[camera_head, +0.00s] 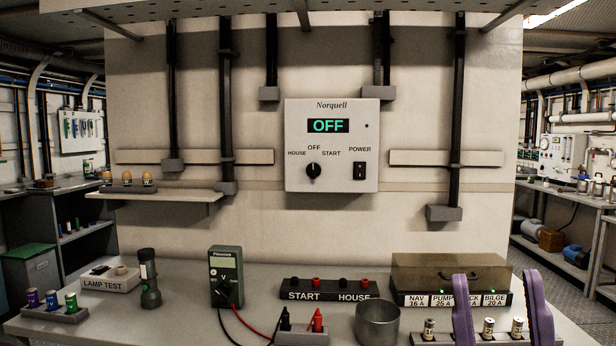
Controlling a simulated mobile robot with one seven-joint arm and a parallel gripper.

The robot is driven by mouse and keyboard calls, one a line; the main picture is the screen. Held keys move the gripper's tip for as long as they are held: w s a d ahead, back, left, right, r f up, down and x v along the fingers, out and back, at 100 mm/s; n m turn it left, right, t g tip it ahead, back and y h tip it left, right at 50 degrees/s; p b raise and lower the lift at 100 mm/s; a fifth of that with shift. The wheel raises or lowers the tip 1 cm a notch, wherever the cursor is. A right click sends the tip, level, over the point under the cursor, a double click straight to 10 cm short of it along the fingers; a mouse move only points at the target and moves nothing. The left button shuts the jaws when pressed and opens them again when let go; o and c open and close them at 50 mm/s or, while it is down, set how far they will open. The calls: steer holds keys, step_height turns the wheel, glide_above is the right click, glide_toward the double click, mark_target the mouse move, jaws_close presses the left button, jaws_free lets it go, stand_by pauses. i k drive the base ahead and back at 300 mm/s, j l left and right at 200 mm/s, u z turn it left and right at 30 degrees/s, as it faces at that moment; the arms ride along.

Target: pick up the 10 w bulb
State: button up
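Several small amber-topped bulbs (126,178) stand in a row on a narrow wall shelf (160,195) at the left. Their labels are too small to read with certainty, so I cannot tell which one is the 10 W bulb. My gripper (497,276) shows as two purple fingers at the lower right, spread apart with nothing held between them. It is far to the right of the bulbs and near the front of the bench. The rest of my arm is out of view.
A LAMP TEST block (108,279), flashlight (149,280), multimeter (226,277) and metal cup (377,323) stand on the bench. A tray of cylinders (55,315) is front left. A fuse case (450,275) is behind my gripper. A control box (332,184) hangs above.

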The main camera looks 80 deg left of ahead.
mark_target(126, 178)
steer(key=k+u, duration=0.15)
steer(key=u, duration=1.1)
steer(key=k+j+u, duration=0.1)
steer(key=j+u, duration=0.2)
steer(key=u, duration=0.2)
steer(key=j+u, duration=0.9)
steer(key=j, duration=1.35)
